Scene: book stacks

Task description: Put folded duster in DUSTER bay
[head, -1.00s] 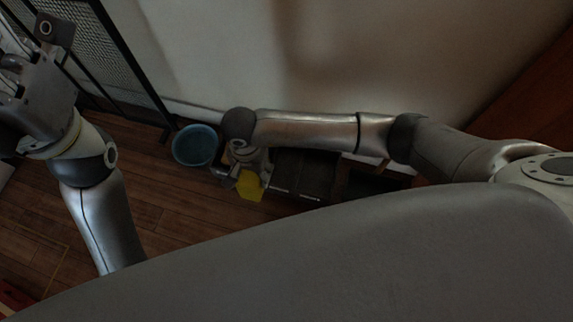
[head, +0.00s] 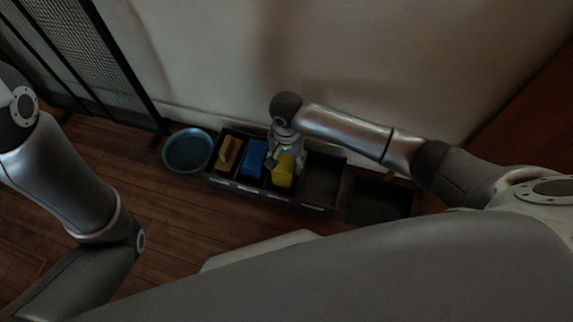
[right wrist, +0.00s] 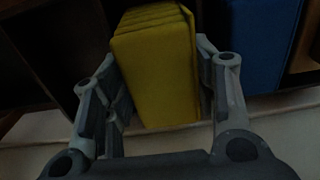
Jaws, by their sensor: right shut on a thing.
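A yellow folded duster (head: 282,172) is in my right gripper (head: 285,158), at the third bay from the left of a dark divided bin (head: 236,187). In the right wrist view the duster (right wrist: 155,75) stands between the two fingers of the gripper (right wrist: 157,60), its layered folds at the top. I cannot tell whether it rests on the bay floor or hangs just above it. Any label on the bay front is too small to read. My left gripper is out of view; only its arm shows at left.
A blue folded item (head: 254,158) fills the bay just left, and a tan item (head: 229,153) lies in the leftmost bay. The bay to the right (head: 322,180) looks empty. A blue round tub (head: 187,151) stands left of the bin. The wall (head: 215,65) is close behind.

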